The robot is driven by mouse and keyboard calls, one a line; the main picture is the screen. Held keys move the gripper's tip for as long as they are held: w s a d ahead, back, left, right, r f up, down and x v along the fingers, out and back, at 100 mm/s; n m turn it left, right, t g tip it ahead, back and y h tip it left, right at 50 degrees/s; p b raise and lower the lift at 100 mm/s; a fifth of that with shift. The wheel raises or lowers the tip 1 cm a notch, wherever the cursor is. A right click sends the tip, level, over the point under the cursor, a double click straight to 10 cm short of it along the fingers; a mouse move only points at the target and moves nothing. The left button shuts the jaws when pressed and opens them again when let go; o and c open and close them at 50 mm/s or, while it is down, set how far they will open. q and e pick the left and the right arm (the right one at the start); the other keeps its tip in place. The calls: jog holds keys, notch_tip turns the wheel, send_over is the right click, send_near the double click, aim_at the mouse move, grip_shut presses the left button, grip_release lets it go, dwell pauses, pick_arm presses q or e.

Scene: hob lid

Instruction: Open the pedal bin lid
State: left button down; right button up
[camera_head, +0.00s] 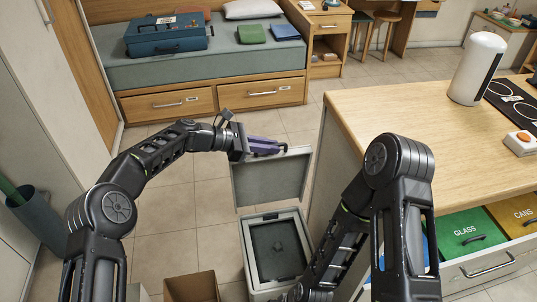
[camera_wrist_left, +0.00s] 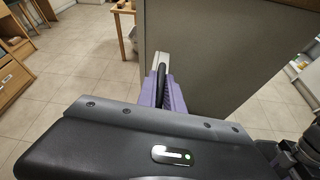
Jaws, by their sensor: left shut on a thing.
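The grey pedal bin (camera_head: 247,262) stands on the floor at the bottom middle of the head view, with a dark inner bucket (camera_head: 279,262) showing inside. Its lid (camera_head: 272,182) is raised, standing nearly upright at the bin's far side. The lid also shows as a large grey panel in the left wrist view (camera_wrist_left: 220,60). My left gripper (camera_head: 266,146), with purple fingers, is shut on the lid at its upper edge. The fingers also show in the left wrist view (camera_wrist_left: 164,92). My right arm reaches down beside the bin; its gripper is out of view.
A wooden counter (camera_head: 400,120) stands close on the right, with a pulled-out drawer holding a green GLASS bin (camera_head: 466,230). An open cardboard box (camera_head: 192,288) sits left of the bin. A bench (camera_head: 215,60) is at the back. Tiled floor is clear between.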

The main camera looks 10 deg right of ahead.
pick_arm(q)
jog(key=shift+w+f, duration=0.1)
jog(key=shift+w, duration=1.55)
pick_arm(e)
jog(key=shift+w+f, duration=0.1)
jog(key=shift+w, duration=0.35)
pick_arm(q)
jog(key=c, duration=1.8)
grip_release()
jog(key=shift+o, duration=0.2)
jog(key=shift+a, duration=0.1)
jog(key=v, duration=0.7)
jog(key=shift+a+r, duration=0.25)
jog(key=shift+a, duration=0.05)
